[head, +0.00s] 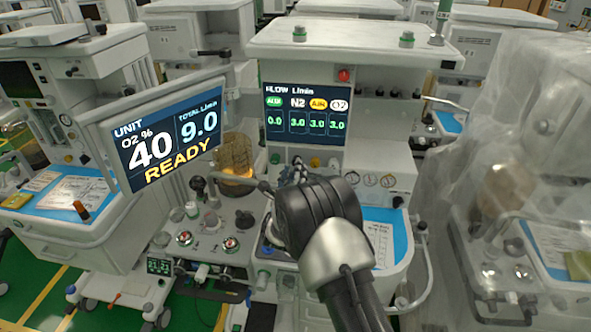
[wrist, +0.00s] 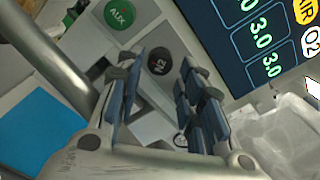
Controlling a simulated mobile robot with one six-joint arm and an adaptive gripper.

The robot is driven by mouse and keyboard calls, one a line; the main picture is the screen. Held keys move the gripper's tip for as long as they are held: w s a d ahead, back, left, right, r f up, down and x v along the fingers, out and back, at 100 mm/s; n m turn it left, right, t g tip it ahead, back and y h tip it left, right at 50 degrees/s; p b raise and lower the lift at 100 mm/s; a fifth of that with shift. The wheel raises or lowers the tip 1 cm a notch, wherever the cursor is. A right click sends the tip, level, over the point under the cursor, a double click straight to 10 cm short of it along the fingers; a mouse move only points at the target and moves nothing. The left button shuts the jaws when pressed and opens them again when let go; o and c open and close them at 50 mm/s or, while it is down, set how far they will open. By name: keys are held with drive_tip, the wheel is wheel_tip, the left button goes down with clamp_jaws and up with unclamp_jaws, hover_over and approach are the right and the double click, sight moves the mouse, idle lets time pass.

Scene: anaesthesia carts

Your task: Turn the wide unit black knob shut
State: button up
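The wide unit (head: 350,50) stands in the middle of the head view. In the wrist view its black knob (wrist: 158,66), marked N2, sits on a pale panel, upper middle. My gripper (wrist: 162,75) is open, with one blue-padded finger on each side of the line to the knob. The fingers appear apart from the knob, and I cannot tell the remaining depth. In the head view my gripper (head: 300,172) is at the panel below the flow screen and hides the black knob. The flow screen (head: 306,113) reads N2 3.0.
A green AUX knob (wrist: 120,14) is beside the black knob, and it also shows in the head view (head: 275,158). A tilted READY monitor (head: 167,135) stands left of my arm. A plastic-covered unit (head: 510,150) is at the right.

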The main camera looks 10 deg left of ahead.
drive_tip(key=shift+w, duration=1.55)
drive_tip(key=shift+b, duration=0.3)
drive_tip(key=c, duration=0.8)
